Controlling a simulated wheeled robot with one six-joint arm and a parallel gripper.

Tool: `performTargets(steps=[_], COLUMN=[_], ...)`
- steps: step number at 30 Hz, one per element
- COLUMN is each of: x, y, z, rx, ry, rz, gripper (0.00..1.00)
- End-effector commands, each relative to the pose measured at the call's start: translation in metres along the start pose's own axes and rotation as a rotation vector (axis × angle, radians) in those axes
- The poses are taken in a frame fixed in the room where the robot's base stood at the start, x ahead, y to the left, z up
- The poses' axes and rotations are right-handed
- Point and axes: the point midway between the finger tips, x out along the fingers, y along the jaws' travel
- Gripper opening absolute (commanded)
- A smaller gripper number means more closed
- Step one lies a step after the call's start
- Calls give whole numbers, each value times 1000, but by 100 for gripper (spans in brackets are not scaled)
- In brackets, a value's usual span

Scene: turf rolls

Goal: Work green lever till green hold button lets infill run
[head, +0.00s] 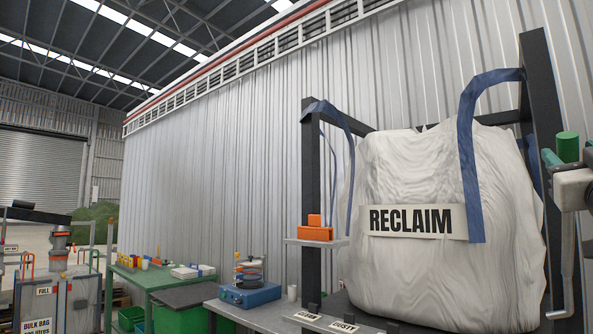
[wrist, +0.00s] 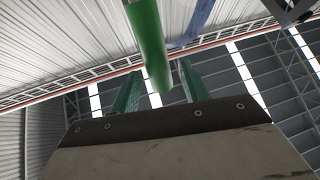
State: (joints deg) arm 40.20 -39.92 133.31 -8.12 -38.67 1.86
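A green cylindrical bar, likely the green lever's grip (head: 568,147), stands upright at the right edge of the head view. In the wrist view the green bar (wrist: 148,40) comes down from the top, its rounded end between my fingers. My gripper (wrist: 159,70) has its two teal fingers apart, one on each side of the bar, with visible gaps. In the head view my gripper (head: 567,154) is partly cut off by the frame edge. I cannot tell how deep the bar sits between the fingers. No green hold button can be made out.
A large white RECLAIM bag (head: 440,265) hangs by blue straps in a black frame (head: 311,180), close to my gripper. An orange block (head: 315,230) sits on a small shelf. A blue-based device (head: 249,294) and a green table (head: 135,275) stand left.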

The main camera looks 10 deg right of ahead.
Motion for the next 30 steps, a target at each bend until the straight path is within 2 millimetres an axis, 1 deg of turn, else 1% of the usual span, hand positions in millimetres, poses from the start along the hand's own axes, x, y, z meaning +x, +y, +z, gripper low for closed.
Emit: performTargets(steps=[8,11,14,21,25,30], x=[0,-5,-18,-58,-72,-78], y=[0,0,0,0,0,0], z=[-2,-2,-3,-2,-2,-1], rx=[0,0,-1,-2,-1,0], ry=[3,4,5,5,4,2], rz=[0,1,0,1,1,0], gripper=[49,49,49,49,49,49])
